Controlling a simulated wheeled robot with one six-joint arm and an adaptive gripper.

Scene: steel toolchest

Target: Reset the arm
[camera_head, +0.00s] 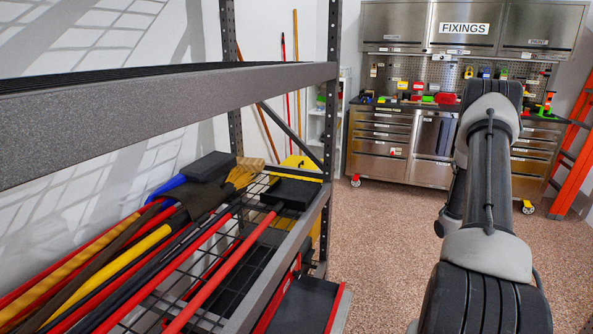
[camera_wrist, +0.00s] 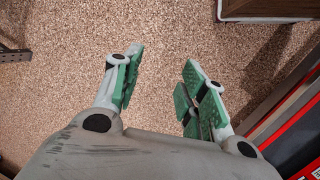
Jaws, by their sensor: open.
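My gripper (camera_wrist: 162,95) shows in the wrist view with its two green-padded fingers spread apart. Nothing is between them, only speckled brown floor beyond. In the head view my arm rises from the bottom right and reaches forward, and its gripper is not visible there. The steel toolchest (camera_head: 383,140) stands at the back, with wall cabinets above it, one labelled FIXINGS.
A grey metal rack (camera_head: 170,108) on the left holds long-handled tools (camera_head: 130,245) on a wire shelf. An orange ladder (camera_head: 575,150) leans at the far right. Open floor (camera_head: 375,215) lies between rack and toolchest. Red-edged objects (camera_wrist: 290,120) are at right in the wrist view.

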